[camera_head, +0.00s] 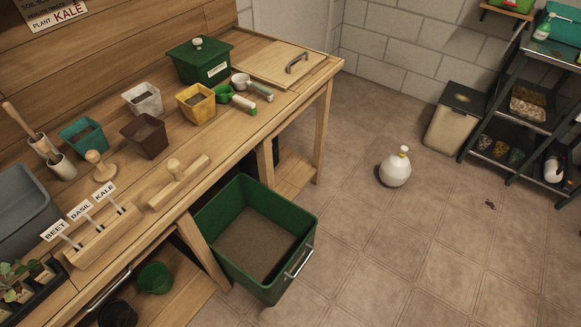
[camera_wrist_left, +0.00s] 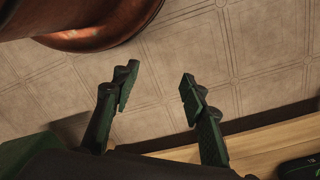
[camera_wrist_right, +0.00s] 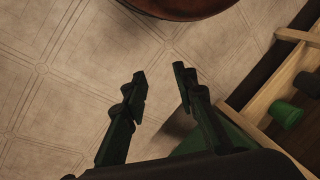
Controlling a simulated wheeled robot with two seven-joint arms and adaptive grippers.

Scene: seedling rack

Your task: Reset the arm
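My left gripper (camera_wrist_left: 157,92) shows in the left wrist view with its two dark green fingers apart and nothing between them. Tiled floor lies behind the fingers. My right gripper (camera_wrist_right: 160,82) shows in the right wrist view, also with fingers apart and empty, over tiled floor. Neither arm nor gripper shows in the head view. In that view the wooden bench (camera_head: 222,133) carries several pots, a green lidded box (camera_head: 200,62), a label holder (camera_head: 103,236) and a wooden tamper (camera_head: 178,177).
An open green drawer (camera_head: 301,238) of soil sticks out from the bench front; its handle faces the floor area. A white sprayer (camera_head: 395,170) stands on the floor. A bin (camera_head: 452,122) and a dark shelf rack (camera_head: 508,97) stand at right.

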